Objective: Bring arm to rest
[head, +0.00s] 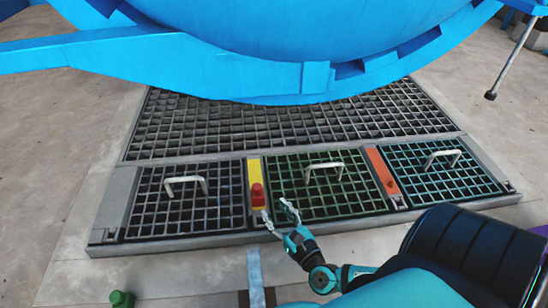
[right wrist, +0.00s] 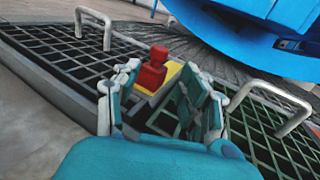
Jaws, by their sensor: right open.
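My right gripper (head: 276,212) is open and empty in the head view, just right of a yellow bar with a red knob (head: 257,190). In the right wrist view the open fingers of my right gripper (right wrist: 165,100) frame the red knob (right wrist: 153,70), which lies beyond the fingertips. The gripper appears apart from the knob. My right arm reaches in from the bottom right. My left gripper does not show.
The floor grating (head: 300,130) has grid panels with white handles (head: 186,183). An orange bar (head: 384,173) lies between two panels. The big blue autoclave body (head: 270,45) overhangs the back. Bare concrete floor (head: 50,150) is clear at the left.

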